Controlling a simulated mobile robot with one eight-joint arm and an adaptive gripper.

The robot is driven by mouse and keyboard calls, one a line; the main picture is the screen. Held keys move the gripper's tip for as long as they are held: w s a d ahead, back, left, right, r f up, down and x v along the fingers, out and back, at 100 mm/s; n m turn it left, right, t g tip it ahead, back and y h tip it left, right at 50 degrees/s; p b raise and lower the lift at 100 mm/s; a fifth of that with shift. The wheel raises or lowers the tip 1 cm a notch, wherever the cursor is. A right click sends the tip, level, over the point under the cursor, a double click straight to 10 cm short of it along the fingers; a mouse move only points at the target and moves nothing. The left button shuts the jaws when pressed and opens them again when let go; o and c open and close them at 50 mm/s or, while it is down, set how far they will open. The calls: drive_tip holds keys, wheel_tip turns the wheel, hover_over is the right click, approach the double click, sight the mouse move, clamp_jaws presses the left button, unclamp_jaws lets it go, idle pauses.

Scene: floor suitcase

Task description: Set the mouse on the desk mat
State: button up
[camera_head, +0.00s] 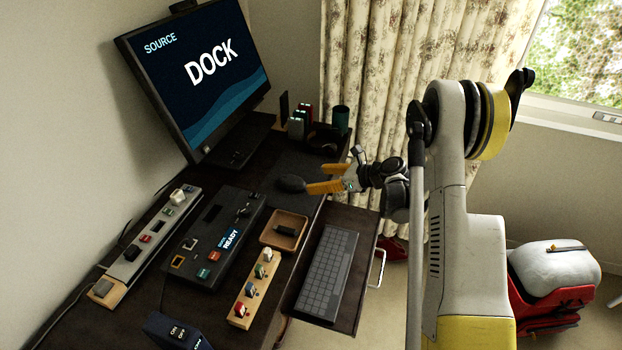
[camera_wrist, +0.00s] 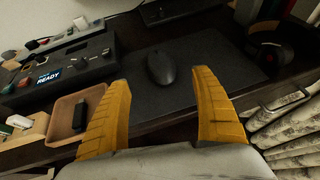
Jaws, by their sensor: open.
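The black mouse (camera_head: 290,184) lies on the dark grey desk mat (camera_head: 313,172) on the desk. In the wrist view the mouse (camera_wrist: 161,68) rests on the left part of the mat (camera_wrist: 215,58), apart from both fingers. My gripper (camera_head: 309,187) has orange fingers and is open, with nothing held between them. In the wrist view the fingers (camera_wrist: 161,82) are spread wide, one to each side below the mouse, with a clear gap between. Whether the fingertips touch the mat cannot be told.
A wooden tray (camera_head: 304,223) with a small black item lies left of the mat. A keyboard (camera_head: 329,273) sits on a pulled-out shelf. A READY dock panel (camera_head: 213,240), a monitor (camera_head: 200,75) and headphones (camera_wrist: 272,48) stand around.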

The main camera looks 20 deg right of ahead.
drive_tip(key=s+a+r+n+g+h, duration=0.1)
drive_tip(key=s+a+r+n+h, duration=0.15)
drive_tip(key=s+r+n, duration=0.45)
drive_tip(key=s+a+r+n+g+h, duration=0.15)
drive_tip(key=s+a+r+n, duration=0.3)
drive_tip(key=r, duration=0.55)
drive_tip(key=s+r+n+h, duration=0.3)
drive_tip(key=s+n, duration=1.3)
drive_tip(key=s, duration=0.6)
drive_tip(key=shift+s+d+t+h, duration=0.2)
drive_tip(key=shift+t+h, duration=0.15)
drive_tip(key=shift+h, duration=0.55)
